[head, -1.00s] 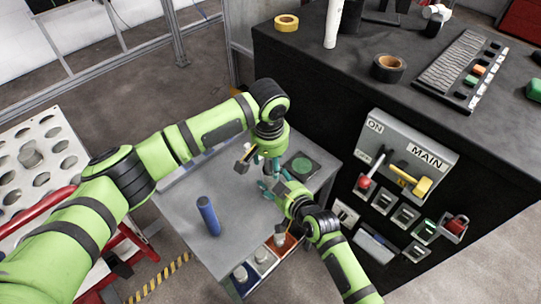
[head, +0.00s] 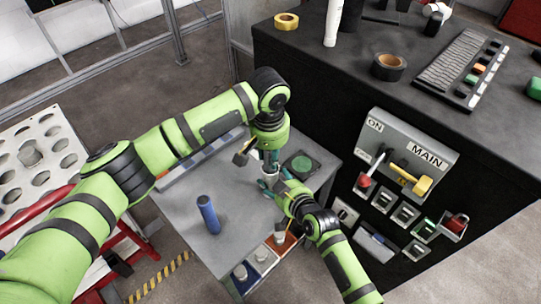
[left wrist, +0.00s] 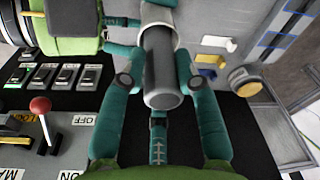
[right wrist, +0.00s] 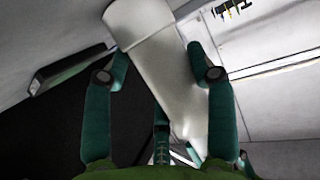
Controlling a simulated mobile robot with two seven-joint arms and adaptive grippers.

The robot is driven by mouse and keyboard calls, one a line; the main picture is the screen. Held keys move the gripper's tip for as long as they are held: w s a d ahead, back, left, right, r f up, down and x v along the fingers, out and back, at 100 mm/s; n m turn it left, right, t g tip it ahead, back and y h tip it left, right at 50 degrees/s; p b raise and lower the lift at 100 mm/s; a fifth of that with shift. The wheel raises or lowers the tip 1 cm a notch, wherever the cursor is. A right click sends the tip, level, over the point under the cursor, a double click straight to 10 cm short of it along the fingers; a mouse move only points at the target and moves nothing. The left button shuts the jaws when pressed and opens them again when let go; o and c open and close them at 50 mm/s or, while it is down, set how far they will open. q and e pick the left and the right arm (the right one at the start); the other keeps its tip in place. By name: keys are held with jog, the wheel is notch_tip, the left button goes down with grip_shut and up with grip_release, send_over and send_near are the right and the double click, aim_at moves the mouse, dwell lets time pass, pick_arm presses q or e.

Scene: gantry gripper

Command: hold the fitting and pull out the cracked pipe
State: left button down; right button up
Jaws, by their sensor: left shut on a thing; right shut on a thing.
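The cracked pipe (left wrist: 160,72) is a dark grey cylinder between the fingers of my left gripper (left wrist: 158,88), its free end facing that wrist camera. Its other end runs into the whitish fitting (left wrist: 158,14); how deep it sits cannot be told. No crack shows. In the right wrist view the fitting (right wrist: 165,60) is a pale grey tube between the fingers of my right gripper (right wrist: 160,75). In the head view my left gripper (head: 269,157) points down just above my right gripper (head: 270,184), mostly hiding pipe and fitting.
A green disc (head: 302,165) lies at the table's right. The switch panel (head: 408,150) on the black bench is close on the right.

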pick_arm(q)
jog(key=shift+r, duration=0.6)
pick_arm(e)
jog(key=shift+s+f, duration=0.1)
jog(key=shift+f, duration=0.05)
pick_arm(q)
jog(key=shift+w, duration=0.1)
jog(key=shift+r, duration=1.7)
jog(key=shift+r, duration=1.3)
jog(key=shift+d+r, duration=0.1)
pick_arm(e)
jog(key=shift+a, duration=0.1)
pick_arm(q)
jog(key=shift+r, duration=1.35)
